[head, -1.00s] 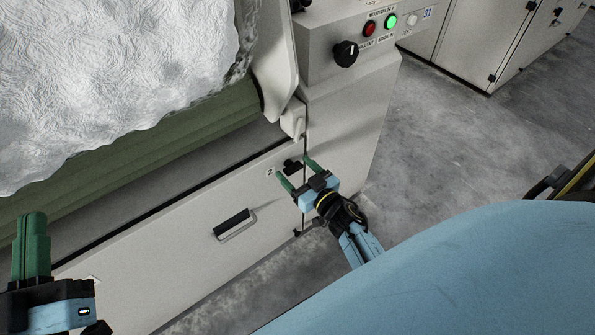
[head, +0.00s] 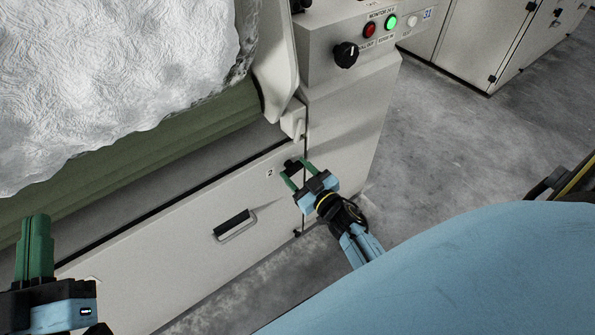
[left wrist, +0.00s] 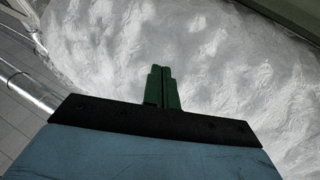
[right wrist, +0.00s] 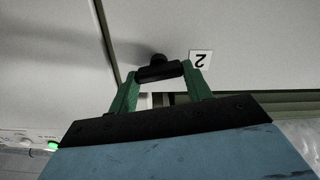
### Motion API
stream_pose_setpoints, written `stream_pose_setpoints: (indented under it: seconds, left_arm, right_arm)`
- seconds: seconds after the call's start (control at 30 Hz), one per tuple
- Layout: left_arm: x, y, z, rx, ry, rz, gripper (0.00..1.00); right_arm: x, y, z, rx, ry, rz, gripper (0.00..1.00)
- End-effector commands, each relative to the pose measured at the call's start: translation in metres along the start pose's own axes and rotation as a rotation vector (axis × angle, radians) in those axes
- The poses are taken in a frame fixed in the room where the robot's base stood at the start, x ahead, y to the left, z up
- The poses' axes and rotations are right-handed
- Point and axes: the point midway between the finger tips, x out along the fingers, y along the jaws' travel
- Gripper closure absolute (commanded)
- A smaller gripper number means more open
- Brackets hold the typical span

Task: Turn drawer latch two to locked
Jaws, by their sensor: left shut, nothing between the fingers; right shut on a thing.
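Drawer latch two is a small black knob (head: 292,165) at the top right of the pale drawer front (head: 165,252), beside a label "2" (head: 270,173). In the right wrist view the latch is a black bar (right wrist: 159,72) between green fingertips, with the "2" label (right wrist: 201,59) next to it. My right gripper (head: 296,176) is shut on the latch, one finger at each end of the bar. My left gripper (head: 36,220) is shut and empty at the lower left, its fingers together; it also shows in the left wrist view (left wrist: 162,70).
A black-and-metal drawer handle (head: 235,224) sits on the drawer front. A white fibre mass (head: 110,80) lies above a green roller (head: 150,143). A control panel with a black rotary knob (head: 346,54) stands above right. Grey floor (head: 470,150) is open to the right.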

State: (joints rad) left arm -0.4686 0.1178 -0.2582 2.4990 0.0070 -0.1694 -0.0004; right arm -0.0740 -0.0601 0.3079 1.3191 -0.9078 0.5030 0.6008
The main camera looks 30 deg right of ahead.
Motion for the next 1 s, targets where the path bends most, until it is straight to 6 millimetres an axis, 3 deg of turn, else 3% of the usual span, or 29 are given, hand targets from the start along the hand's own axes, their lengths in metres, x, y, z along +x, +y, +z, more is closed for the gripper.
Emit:
stream_pose_setpoints:
  seconds: [0.47, 0.8, 1.0]
  left_arm:
    - [-0.002, -0.001, -0.001, 0.0, 0.018, -0.002, 1.0]
    - [-0.003, 0.005, -0.026, -0.011, 0.17, 0.013, 1.0]
    - [-0.005, 0.005, -0.031, -0.01, 0.229, 0.012, 1.0]
  right_arm:
    - [0.0, -0.002, 0.002, -0.446, -0.002, -0.001, 0.74]
    - [-0.001, -0.003, 0.003, -0.768, 0.0, 0.0, 0.74]
    - [-0.001, -0.004, 0.004, -0.957, -0.002, -0.001, 0.74]
